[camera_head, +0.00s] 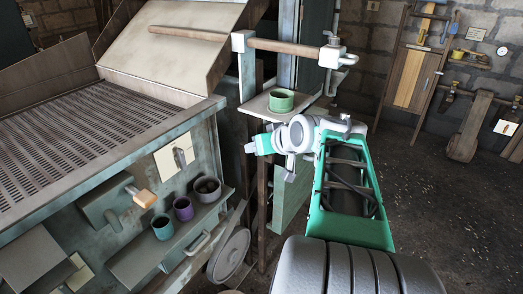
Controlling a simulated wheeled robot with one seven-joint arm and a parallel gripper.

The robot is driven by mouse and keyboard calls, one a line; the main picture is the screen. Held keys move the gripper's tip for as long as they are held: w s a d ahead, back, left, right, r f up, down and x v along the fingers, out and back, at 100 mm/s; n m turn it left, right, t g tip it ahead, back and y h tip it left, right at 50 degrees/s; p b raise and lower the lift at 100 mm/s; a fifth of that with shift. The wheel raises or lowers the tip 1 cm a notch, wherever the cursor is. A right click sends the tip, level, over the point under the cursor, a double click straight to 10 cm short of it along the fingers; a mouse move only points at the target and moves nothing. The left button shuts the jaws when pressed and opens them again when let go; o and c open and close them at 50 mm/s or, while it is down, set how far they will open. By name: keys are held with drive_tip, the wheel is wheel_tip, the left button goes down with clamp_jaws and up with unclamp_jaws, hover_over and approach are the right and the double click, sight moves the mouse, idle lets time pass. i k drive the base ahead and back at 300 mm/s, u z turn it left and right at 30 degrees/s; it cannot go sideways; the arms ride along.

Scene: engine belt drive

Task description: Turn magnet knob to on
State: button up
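The machine's side panel carries a cream plate (165,161) with a small dark upright knob (180,157) on it. No readable label shows, so I cannot tell for sure that this is the magnet knob, or which setting it is at. My gripper (250,147) is at the end of my green and grey arm, to the right of this plate and apart from it. It points left. Its fingertips are small and seen from the side, so their opening cannot be made out.
A grey box with a wooden handle (144,197) sticks out left of the plate. Below, a ledge holds a teal cup (162,227), a purple cup (183,208) and a dark-filled pot (207,188). A green cup (281,100) stands on a small shelf behind my arm. Open floor lies right.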

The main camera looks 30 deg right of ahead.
sight(335, 41)
drive_tip(key=z, duration=1.5)
